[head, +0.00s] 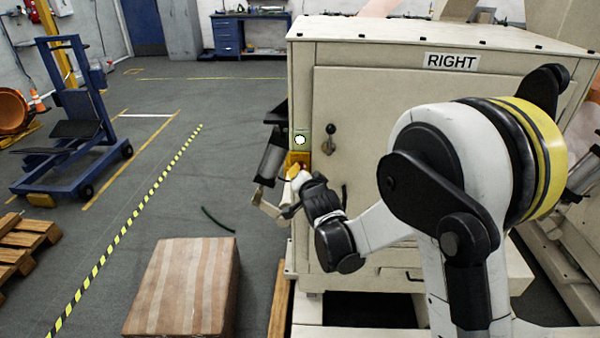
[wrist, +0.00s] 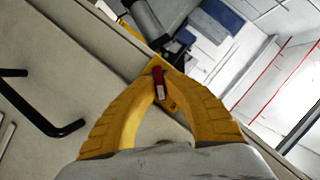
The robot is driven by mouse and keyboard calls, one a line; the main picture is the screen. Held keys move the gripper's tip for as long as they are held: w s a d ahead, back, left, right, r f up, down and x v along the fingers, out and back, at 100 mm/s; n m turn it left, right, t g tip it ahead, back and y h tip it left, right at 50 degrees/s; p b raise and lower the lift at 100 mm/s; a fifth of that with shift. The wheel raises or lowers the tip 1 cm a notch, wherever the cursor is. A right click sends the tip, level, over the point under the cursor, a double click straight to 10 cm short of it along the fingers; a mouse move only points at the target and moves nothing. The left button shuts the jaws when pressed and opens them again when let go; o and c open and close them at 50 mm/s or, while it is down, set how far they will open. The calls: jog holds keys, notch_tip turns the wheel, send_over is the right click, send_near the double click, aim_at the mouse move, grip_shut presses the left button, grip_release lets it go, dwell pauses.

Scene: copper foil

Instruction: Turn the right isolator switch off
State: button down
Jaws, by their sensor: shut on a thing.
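The right isolator switch is a yellow box (head: 291,158) on the left edge of the beige cabinet marked RIGHT, in the head view. In the wrist view its red handle (wrist: 159,82) shows between my yellow fingertips, with part of the yellow plate (wrist: 172,104) behind it. My gripper (head: 297,172) is at the switch, and in the wrist view its fingers (wrist: 160,76) are closed in on the red handle. The fingers and wrist hide much of the switch in the head view, and the handle's on or off position is not readable.
The beige cabinet (head: 350,100) has a black door handle (head: 330,135) right of the switch; a black bar handle (wrist: 40,110) shows in the wrist view. A cardboard box (head: 185,285) stands on the floor in front. A blue lift trolley (head: 75,120) stands left. The floor between is open.

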jog(key=n, duration=0.1)
jog(key=n+h+p, duration=0.1)
jog(key=shift+a+r+n+g+h, duration=0.1)
jog(key=shift+a+n+g+h, duration=0.05)
jog(key=shift+n+g+h, duration=0.2)
jog(key=n+h, duration=0.2)
jog(key=n, duration=0.1)
jog(key=n+h, duration=0.2)
jog(key=n, duration=0.1)
jog(key=shift+a, duration=0.1)
jog(key=shift+n+h+b, duration=0.4)
jog(key=shift+n+h, duration=0.65)
jog(key=shift+n, duration=0.6)
jog(key=c, duration=1.5)
grip_release()
